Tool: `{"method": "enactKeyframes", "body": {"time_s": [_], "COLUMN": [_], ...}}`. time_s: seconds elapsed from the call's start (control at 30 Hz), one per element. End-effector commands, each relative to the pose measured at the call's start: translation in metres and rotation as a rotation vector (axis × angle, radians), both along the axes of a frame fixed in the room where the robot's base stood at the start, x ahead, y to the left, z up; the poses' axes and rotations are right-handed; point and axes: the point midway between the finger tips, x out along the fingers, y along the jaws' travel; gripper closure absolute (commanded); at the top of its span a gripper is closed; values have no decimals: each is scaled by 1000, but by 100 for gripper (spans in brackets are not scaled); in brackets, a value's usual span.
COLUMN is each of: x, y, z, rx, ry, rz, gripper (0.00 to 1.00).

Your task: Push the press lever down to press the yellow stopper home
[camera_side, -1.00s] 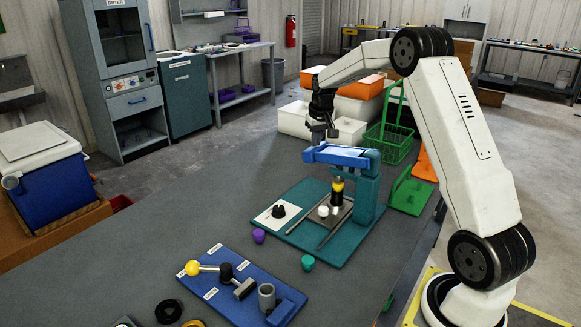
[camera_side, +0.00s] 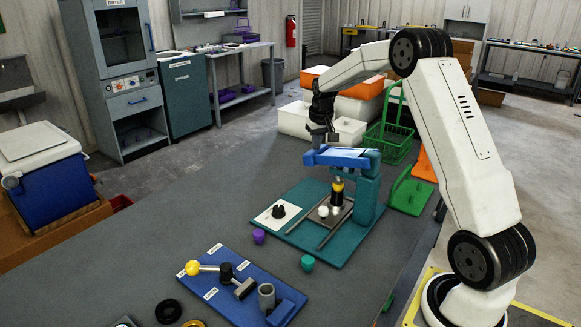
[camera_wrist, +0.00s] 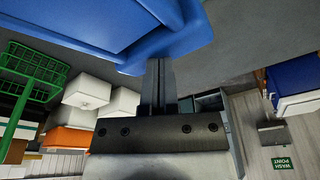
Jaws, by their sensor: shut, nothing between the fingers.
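The teal press (camera_side: 367,190) stands on a teal board, with its blue lever (camera_side: 343,158) reaching left over the work. The yellow stopper (camera_side: 337,187) sits beneath the lever, on a dark piece; whether it is fully seated cannot be told. My gripper (camera_side: 320,142) is shut and empty, pointing down at the lever's free left end. In the wrist view, the shut fingers (camera_wrist: 158,72) reach the edge of the blue lever (camera_wrist: 110,30) and seem to touch it, though contact is not certain.
A blue board (camera_side: 215,292) with a yellow-knobbed tool lies in front. White bins (camera_side: 294,120) and a green basket (camera_side: 390,140) stand behind. The table at left is clear.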

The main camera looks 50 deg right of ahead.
Motion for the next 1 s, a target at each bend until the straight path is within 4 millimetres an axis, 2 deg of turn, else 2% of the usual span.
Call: {"method": "enactKeyframes", "body": {"time_s": [0.7, 1.0], "x": [-5, -5], "y": [0, 0], "z": [-16, -15], "rx": [3, 1], "ry": [4, 3], "rz": [-1, 0], "gripper": [100, 100]}}
